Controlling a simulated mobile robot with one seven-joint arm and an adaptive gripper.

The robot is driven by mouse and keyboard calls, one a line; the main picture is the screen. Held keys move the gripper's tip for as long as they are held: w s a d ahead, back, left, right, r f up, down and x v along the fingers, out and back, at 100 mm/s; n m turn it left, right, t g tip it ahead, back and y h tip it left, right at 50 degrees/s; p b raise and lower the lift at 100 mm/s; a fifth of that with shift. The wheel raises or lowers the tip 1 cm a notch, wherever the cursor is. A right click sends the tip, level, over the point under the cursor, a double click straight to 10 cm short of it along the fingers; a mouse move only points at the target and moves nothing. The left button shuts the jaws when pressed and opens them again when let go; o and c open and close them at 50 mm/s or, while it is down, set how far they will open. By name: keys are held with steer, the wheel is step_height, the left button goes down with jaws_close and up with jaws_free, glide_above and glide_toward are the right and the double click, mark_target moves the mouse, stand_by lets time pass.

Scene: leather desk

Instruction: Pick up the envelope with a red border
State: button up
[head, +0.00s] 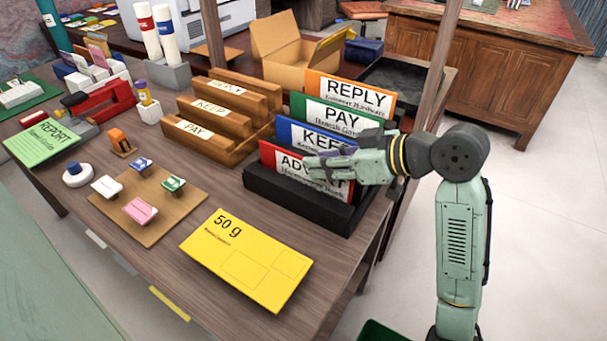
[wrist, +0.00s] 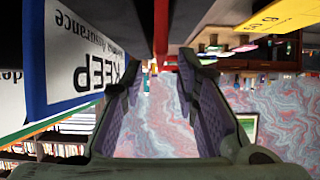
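The red-bordered envelope (head: 280,163) stands upright in the front slot of a black sorter (head: 290,200). Its label starts "ADV"; my gripper covers the rest. In the wrist view its red edge (wrist: 160,25) comes down from the top, between my fingertips. My gripper (head: 322,160) reaches in from the right at the envelope's upper part. In the wrist view my gripper (wrist: 161,68) has its two fingers spread, with visible gaps beside the red edge. I cannot tell whether either finger touches it.
Close behind stand the blue KEEP envelope (head: 285,130), green PAY envelope (head: 322,112) and orange REPLY envelope (head: 380,97). A yellow 50 g envelope (head: 225,262) lies in front. A wooden sorter (head: 225,125) stands to the left. The desk's right edge is near my arm.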

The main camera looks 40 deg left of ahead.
mark_target(303, 178)
steer(key=x, duration=0.3)
steer(key=shift+s+a, duration=0.1)
steer(key=shift+a, duration=0.05)
jaws_close()
stand_by(0.6)
